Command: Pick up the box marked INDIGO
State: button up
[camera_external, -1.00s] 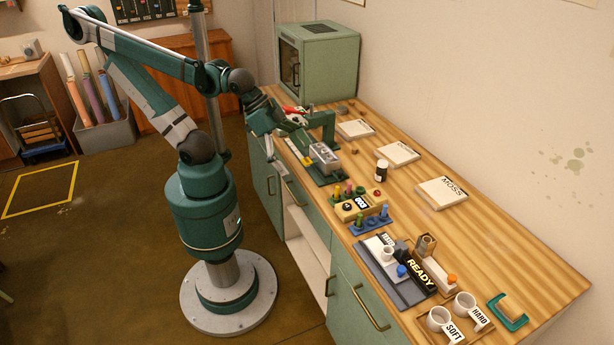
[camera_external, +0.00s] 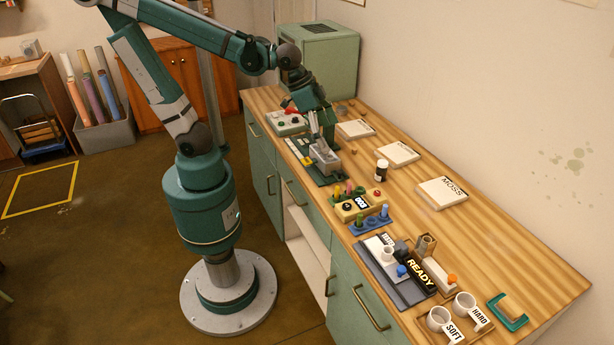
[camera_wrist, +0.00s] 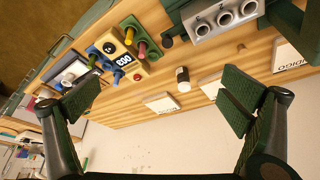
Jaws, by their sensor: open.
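The box marked INDIGO (camera_wrist: 292,58) is a flat white box at the right edge of the wrist view, lying on the wooden bench, its lettering partly cut off. By its place in the row, it matches the farthest flat white box (camera_external: 355,129) in the external view, where its label cannot be read. My gripper (camera_external: 321,136) is above the bench by the grey metal block, left of that box and apart from it. In the wrist view my gripper (camera_wrist: 161,97) has its two fingers wide apart with nothing between them.
Two other flat white boxes lie nearer, one plain-looking (camera_external: 397,154) and one marked MOSS (camera_external: 442,192). A black-capped bottle (camera_external: 382,170) stands beside them. The grey metal block (camera_external: 325,158) is under my gripper. A green cabinet (camera_external: 325,65) stands at the far end.

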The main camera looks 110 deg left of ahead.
jog(key=w+a+n+g+p, duration=0.25)
jog(key=w+a, duration=0.25)
jog(key=a, duration=0.6)
jog(key=n+g+h+p, duration=0.1)
jog(key=n+g+p, duration=0.25)
jog(key=p, duration=0.45)
send_near(355, 127)
jog(key=shift+s+d+f+t, duration=0.2)
jog(key=shift+d+f+t, duration=0.2)
jog(key=shift+t, duration=0.1)
jog(key=shift+s+a+f+n, duration=0.2)
jog(key=shift+s+a+n, duration=0.05)
jog(key=shift+n, duration=0.05)
jog(key=shift+f, duration=1.3)
jog(key=shift+f, duration=0.1)
